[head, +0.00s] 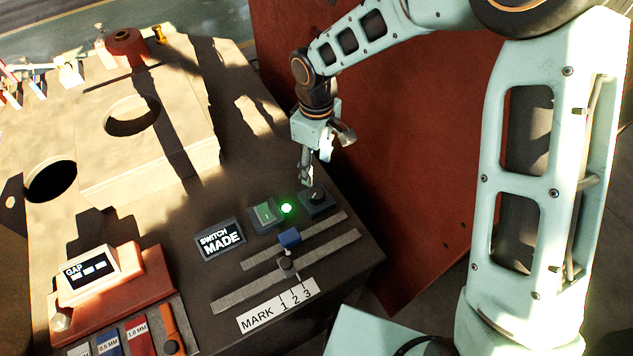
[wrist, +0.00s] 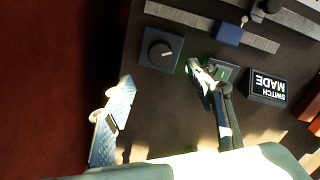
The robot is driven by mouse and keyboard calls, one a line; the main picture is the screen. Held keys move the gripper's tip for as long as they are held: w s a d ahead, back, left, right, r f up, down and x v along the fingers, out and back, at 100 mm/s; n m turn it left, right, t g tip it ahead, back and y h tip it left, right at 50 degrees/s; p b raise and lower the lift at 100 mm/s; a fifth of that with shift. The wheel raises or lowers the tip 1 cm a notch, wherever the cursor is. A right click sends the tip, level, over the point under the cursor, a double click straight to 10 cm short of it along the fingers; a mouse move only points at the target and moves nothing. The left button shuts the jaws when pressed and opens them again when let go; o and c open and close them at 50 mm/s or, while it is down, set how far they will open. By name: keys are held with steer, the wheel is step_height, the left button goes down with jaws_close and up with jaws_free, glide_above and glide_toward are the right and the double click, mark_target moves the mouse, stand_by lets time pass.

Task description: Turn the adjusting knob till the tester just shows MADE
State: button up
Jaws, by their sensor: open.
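The adjusting knob appears to be the round black dial (head: 317,197) on a dark square base near the bench's right edge. In the wrist view the dial (wrist: 160,53) has a light pointer line and lies just beyond the fingertips, nearer the right one. My gripper (head: 308,180) is above the dial in the head view. It is open and empty in the wrist view (wrist: 158,77), with its fingers wide apart. The tester display (head: 220,240) reads SWITCH MADE; it also shows upside down in the wrist view (wrist: 269,86). A green lamp (head: 287,208) is lit beside the dial.
A green button (head: 264,213) sits left of the dial. Below are two rails with a blue block (head: 289,237), a black-knobbed slider (head: 287,263) and a MARK 1 2 3 label (head: 278,306). A GAP display (head: 88,271) stands at left. A red panel (head: 400,150) rises behind.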

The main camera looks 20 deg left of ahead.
mark_target(316, 192)
step_height(316, 192, down, 11)
steer(key=shift+r, duration=0.15)
steer(key=shift+c, duration=0.6)
steer(key=c, duration=1)
steer(key=shift+c, duration=0.2)
